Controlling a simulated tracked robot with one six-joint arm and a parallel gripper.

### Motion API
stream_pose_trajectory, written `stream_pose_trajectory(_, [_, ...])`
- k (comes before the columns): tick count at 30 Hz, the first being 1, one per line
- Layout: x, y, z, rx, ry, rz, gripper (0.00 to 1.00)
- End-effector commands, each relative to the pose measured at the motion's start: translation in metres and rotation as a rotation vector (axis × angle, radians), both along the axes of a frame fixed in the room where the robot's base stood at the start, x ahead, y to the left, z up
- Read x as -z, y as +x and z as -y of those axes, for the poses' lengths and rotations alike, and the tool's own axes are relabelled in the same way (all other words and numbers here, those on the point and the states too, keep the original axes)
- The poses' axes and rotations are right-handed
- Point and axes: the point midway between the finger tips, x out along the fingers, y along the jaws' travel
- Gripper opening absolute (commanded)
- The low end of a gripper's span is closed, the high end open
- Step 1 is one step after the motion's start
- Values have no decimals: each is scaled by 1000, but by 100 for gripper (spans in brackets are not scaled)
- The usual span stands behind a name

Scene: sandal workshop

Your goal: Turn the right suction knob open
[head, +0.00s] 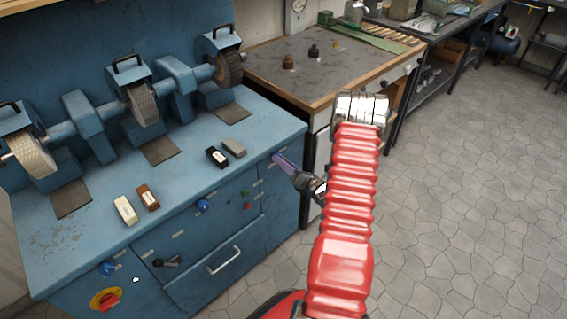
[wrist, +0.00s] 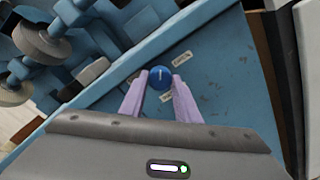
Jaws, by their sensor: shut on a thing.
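The right suction knob is a round blue knob (wrist: 160,77) with a white line, on the blue front panel in the wrist view. Its line points roughly up and down in that picture. Small white labels sit at its upper right (wrist: 182,58) and below it, too small to read surely. My gripper (wrist: 159,82) has its two pale purple fingers on either side of the knob, shut on it. In the head view my gripper (head: 277,158) reaches the right end of the bench front and the knob is hidden there.
The blue bench (head: 80,240) has other blue knobs (head: 202,205) (head: 108,268), a red-yellow switch (head: 105,299) and a drawer handle (head: 224,259). Grinding wheels (head: 142,103) and small blocks (head: 125,210) stand on top. A wooden-edged table (head: 330,70) stands behind. The floor at right is clear.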

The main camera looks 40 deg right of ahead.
Motion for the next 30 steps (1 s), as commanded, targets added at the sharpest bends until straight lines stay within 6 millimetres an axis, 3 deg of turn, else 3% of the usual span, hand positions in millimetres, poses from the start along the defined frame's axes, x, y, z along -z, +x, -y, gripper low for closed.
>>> stream_pose_trajectory(30, [1,-1,6,11,890,-24,7])
